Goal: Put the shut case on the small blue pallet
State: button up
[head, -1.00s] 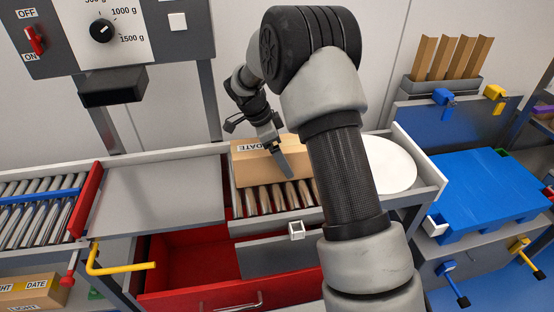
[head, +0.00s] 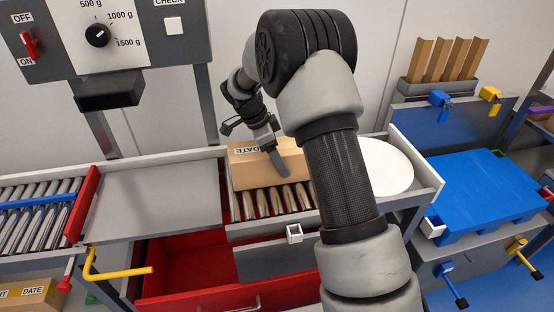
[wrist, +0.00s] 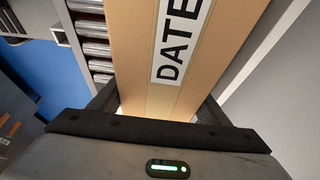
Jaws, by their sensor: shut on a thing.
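The shut case is a brown cardboard box (head: 285,163) with a white DATE label on top. In the head view it rests on the roller section behind my arm. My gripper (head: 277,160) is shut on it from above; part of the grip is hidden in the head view. In the wrist view the case (wrist: 140,75) fills the space between my fingers (wrist: 160,105), its taped, labelled top facing the camera. The small blue pallet (head: 486,190) lies flat at the right, with nothing on it.
A round white disc (head: 386,167) lies between the rollers (head: 270,202) and the pallet. A bare grey plate (head: 155,193) and more rollers (head: 35,215) lie to the left. A rack of upright cardboard pieces (head: 447,88) stands behind the pallet. A red drawer (head: 185,265) is open below.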

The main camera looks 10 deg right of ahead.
notch_tip(320, 180, up, 10)
jog(key=shift+r+p, duration=0.1)
jog(key=shift+p, duration=0.5)
jog(key=shift+s+a+r+n+t, duration=0.1)
jog(key=shift+s+r+n+t, duration=0.3)
jog(key=shift+n, duration=0.6)
jog(key=s+r+n+t+y+p, duration=0.2)
jog(key=s+n+p, duration=0.4)
jog(key=n+p, duration=0.1)
jog(key=s+r+n+t+y+p, duration=0.1)
jog(key=s+r+n+y+p, duration=0.1)
jog(key=s+n+p, duration=0.5)
jog(key=shift+s+a+r+n+t+p, duration=0.2)
jog(key=shift+a+r+n+t+p, duration=0.2)
jog(key=shift+n+p, duration=0.45)
jog(key=shift+f+b, duration=0.1)
jog(key=shift+b, duration=0.2)
